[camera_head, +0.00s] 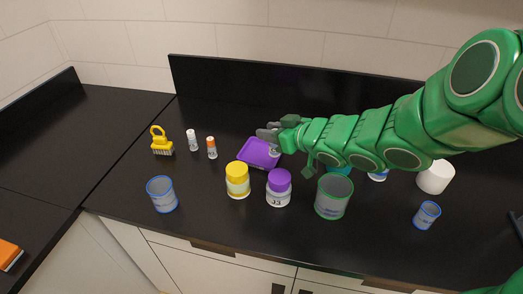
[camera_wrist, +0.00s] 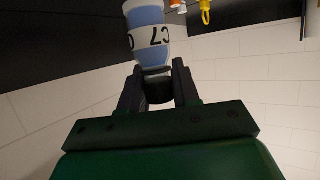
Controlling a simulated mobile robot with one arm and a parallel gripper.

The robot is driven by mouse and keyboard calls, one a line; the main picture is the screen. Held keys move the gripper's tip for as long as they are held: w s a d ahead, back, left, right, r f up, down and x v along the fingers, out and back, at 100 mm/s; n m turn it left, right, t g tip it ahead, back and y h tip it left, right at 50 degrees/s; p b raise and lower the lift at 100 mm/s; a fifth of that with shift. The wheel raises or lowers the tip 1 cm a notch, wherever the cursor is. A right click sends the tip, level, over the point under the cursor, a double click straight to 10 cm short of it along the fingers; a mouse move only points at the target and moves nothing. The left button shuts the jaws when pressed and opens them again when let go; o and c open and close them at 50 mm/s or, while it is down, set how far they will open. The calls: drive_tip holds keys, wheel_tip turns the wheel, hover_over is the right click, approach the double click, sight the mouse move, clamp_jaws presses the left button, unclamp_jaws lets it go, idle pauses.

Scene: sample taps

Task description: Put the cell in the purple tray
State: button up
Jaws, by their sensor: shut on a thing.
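The purple tray (camera_head: 250,156) lies on the dark counter behind the yellow-lidded and purple-lidded jars. My gripper (camera_head: 270,135) is at the tray's back right edge, in front of the tray in the picture. In the wrist view my gripper (camera_wrist: 158,88) is shut on the dark end of a white and blue cylinder with black lettering, which looks like the cell (camera_wrist: 147,38).
A yellow-lidded jar (camera_head: 238,181) and a purple-lidded jar (camera_head: 279,189) stand in front of the tray. A green-rimmed can (camera_head: 333,196) is to their right. An orange-capped bottle (camera_head: 212,148), a white bottle (camera_head: 193,140) and a yellow brush (camera_head: 161,141) stand left.

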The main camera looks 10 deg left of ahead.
drive_tip(key=shift+w+a+f, duration=1.1)
drive_tip(key=shift+w+f, duration=0.95)
drive_tip(key=shift+f, duration=0.1)
drive_tip(key=shift+w+a+f, duration=1.15)
drive_tip(key=shift+w+f, duration=0.85)
drive_tip(key=shift+f, duration=0.2)
drive_tip(key=shift+w+a+f, duration=1.1)
drive_tip(key=shift+w+f, duration=0.95)
drive_tip(key=shift+f, duration=0.1)
drive_tip(key=shift+f, duration=0.1)
drive_tip(key=o, duration=1)
drive_tip(key=shift+o, duration=0.2)
